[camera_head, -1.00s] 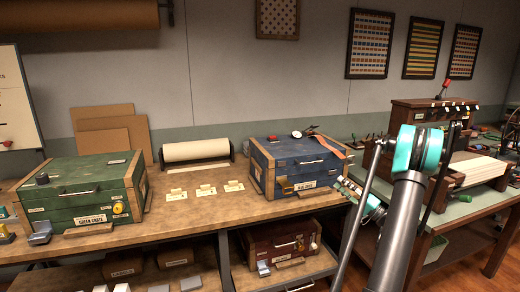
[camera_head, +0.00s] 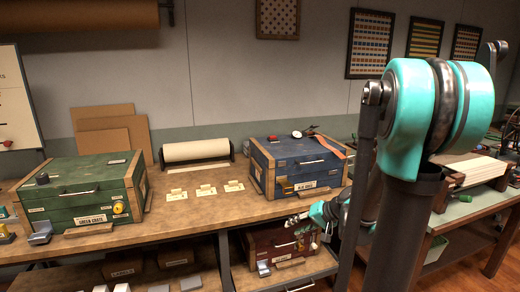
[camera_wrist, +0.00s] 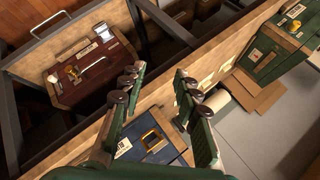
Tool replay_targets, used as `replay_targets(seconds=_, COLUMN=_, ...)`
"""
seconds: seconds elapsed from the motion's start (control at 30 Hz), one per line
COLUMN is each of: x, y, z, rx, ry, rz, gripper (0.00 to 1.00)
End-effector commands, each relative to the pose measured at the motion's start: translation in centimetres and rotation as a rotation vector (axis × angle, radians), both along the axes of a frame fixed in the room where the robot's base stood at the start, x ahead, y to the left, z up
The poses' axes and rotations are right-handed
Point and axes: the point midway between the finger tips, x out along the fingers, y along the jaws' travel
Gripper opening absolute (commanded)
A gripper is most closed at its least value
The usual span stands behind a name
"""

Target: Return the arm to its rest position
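My gripper (camera_wrist: 156,75) shows in the wrist view with its two dark green fingers apart and nothing between them. In the head view my gripper (camera_head: 296,220) is small, in front of the workbench edge, below the blue crate and above the red crate. My large teal-jointed arm fills the right side of that view and hides part of the scene there. The blue crate (camera_head: 290,160) stands closed on the bench; it also shows below the fingers in the wrist view (camera_wrist: 165,153). The red crate (camera_wrist: 85,70) lies left of the fingers in the wrist view.
The green crate (camera_head: 80,185) stands closed at the left of the workbench (camera_head: 185,218). A paper roll (camera_head: 196,151) and several small cards lie between the crates. The red crate (camera_head: 280,242) sits on the lower shelf. A second table (camera_head: 465,212) stands at the right.

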Motion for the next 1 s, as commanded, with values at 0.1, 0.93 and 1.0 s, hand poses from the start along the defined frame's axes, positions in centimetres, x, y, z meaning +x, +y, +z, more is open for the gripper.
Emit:
replay_targets(seconds=0.1, x=-4.3, y=0.0, z=-1.4, rx=-0.157, ry=0.034, rz=0.023, gripper=0.32)
replay_targets(seconds=0.93, x=-16.3, y=-6.2, z=-5.3, rx=-0.725, ry=0.047, rz=0.077, gripper=0.32)
replay_targets(seconds=1.0, x=-16.3, y=-6.2, z=-5.3, rx=-0.725, ry=0.047, rz=0.077, gripper=0.32)
